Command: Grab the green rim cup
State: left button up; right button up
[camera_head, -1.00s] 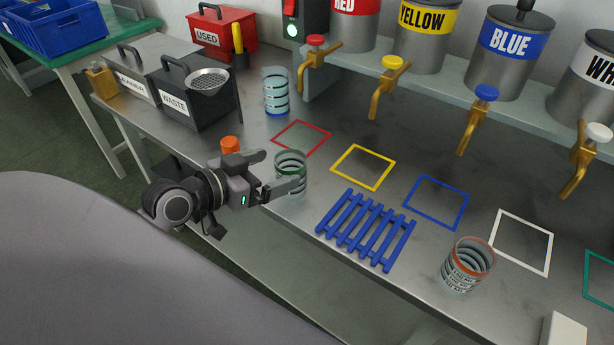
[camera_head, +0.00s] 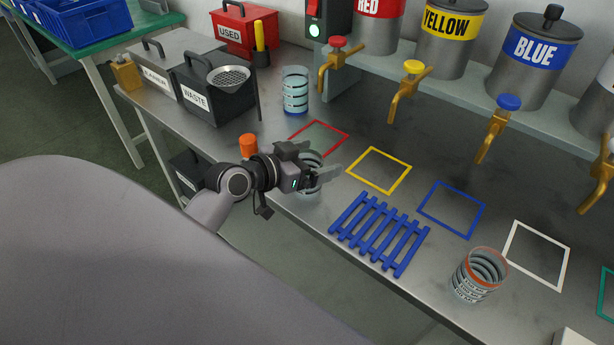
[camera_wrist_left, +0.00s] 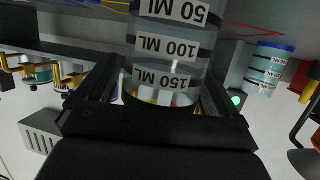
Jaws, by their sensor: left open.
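The green rim cup (camera_head: 308,194) is a clear cup with dark bands, upright on the metal bench near its front edge, mostly covered by my left gripper (camera_head: 324,176) in the head view. In the left wrist view the cup (camera_wrist_left: 168,48) stands between the two open fingers of the gripper (camera_wrist_left: 160,85), with its 50, 100 and 150 ML labels showing upside down. I cannot tell whether either finger touches it. My right gripper is not in view.
A blue-rimmed cup (camera_head: 295,92) stands behind, and an orange-rimmed cup (camera_head: 479,275) is at the right. A blue rack (camera_head: 379,234) lies right of the gripper. An orange cap (camera_head: 248,145) is at the left. Paint taps (camera_head: 405,90) overhang the back.

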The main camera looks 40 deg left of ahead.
pick_arm(q)
jog(key=c, duration=1)
